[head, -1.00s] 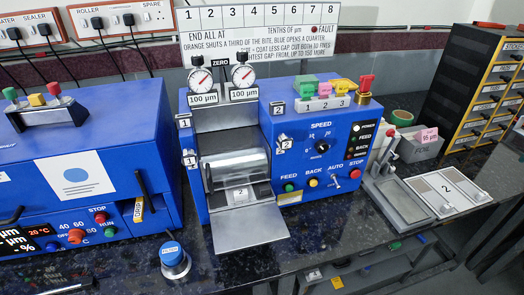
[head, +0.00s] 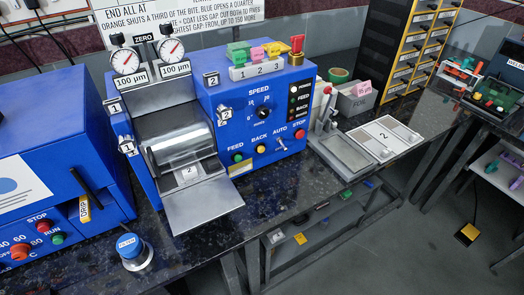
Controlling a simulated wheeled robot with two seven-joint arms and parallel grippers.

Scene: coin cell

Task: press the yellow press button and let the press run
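No machine in view is labelled as a press, and I cannot tell whether the press shows. A yellow button (head: 261,149) labelled BACK sits on the front of the blue roller machine (head: 247,105), between a green FEED button (head: 238,158) and a red STOP button (head: 299,134). On the floor at the right lies a black item with a yellow top (head: 468,233); I cannot tell what it is. Neither of my grippers is in view.
A second blue machine (head: 65,135) stands at the left. A blue-capped FILTER knob (head: 130,248) stands near the counter's front edge. A hand-lever device (head: 342,150) and a plate (head: 387,138) marked 2 lie right of the roller machine. Open floor lies at lower right.

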